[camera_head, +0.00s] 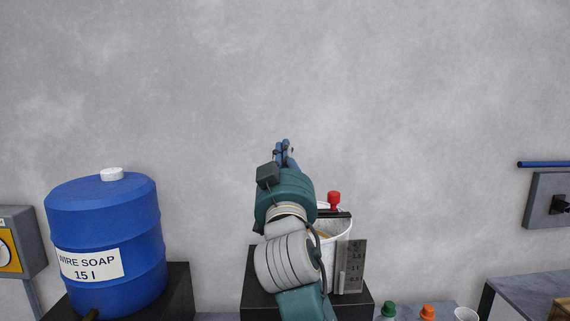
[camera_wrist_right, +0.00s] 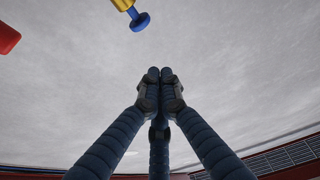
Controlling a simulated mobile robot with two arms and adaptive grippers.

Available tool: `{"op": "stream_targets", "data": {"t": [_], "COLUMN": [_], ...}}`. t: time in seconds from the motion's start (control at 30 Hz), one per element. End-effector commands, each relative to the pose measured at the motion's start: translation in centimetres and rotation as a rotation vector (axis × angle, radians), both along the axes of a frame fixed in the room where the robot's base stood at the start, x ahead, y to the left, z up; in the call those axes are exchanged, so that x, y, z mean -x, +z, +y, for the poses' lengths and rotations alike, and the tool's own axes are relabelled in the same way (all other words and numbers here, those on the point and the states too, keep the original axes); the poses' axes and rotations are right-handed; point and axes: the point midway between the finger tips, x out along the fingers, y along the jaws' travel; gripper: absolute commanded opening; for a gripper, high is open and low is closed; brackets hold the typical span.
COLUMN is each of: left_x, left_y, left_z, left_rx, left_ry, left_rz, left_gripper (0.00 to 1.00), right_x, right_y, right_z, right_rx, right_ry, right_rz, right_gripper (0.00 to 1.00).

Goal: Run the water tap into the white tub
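A white tub (camera_head: 322,258) stands on a dark block at the centre, partly hidden by my right arm. A grey measuring scale (camera_head: 350,266) is at its right front, and a red knob (camera_head: 334,197) shows above its rim. My right gripper (camera_head: 286,150) is raised in front of the wall, above and left of the tub. In the right wrist view its fingers (camera_wrist_right: 160,75) are together with nothing seen between them. A brass piece with a blue end (camera_wrist_right: 136,17), perhaps the water tap, is above the fingertips, apart from them. My left gripper is not in view.
A blue soap drum (camera_head: 104,240) stands at left on a dark block. Green (camera_head: 388,310) and orange (camera_head: 428,312) caps and a white cup (camera_head: 466,314) are at the lower right. A blue pipe (camera_head: 543,164) and grey wall box (camera_head: 548,200) are at right.

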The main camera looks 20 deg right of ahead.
Motion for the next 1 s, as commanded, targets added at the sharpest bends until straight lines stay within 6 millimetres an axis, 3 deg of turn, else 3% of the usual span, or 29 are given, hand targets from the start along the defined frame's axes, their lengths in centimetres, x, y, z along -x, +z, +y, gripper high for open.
{"op": "stream_targets", "data": {"t": [0.43,0.9,1.0], "left_x": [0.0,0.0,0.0], "left_y": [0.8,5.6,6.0], "left_z": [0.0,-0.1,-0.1], "left_rx": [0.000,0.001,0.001], "left_ry": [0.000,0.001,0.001], "left_rz": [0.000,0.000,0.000], "left_gripper": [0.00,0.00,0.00], "right_x": [-0.9,-9.3,-9.1], "right_y": [0.7,4.4,1.9], "right_z": [-0.3,-2.9,-2.6], "right_rx": [0.001,0.001,0.002], "right_ry": [0.000,-0.003,0.001], "right_rz": [0.001,0.003,0.007], "right_gripper": [0.00,0.00,0.00]}}
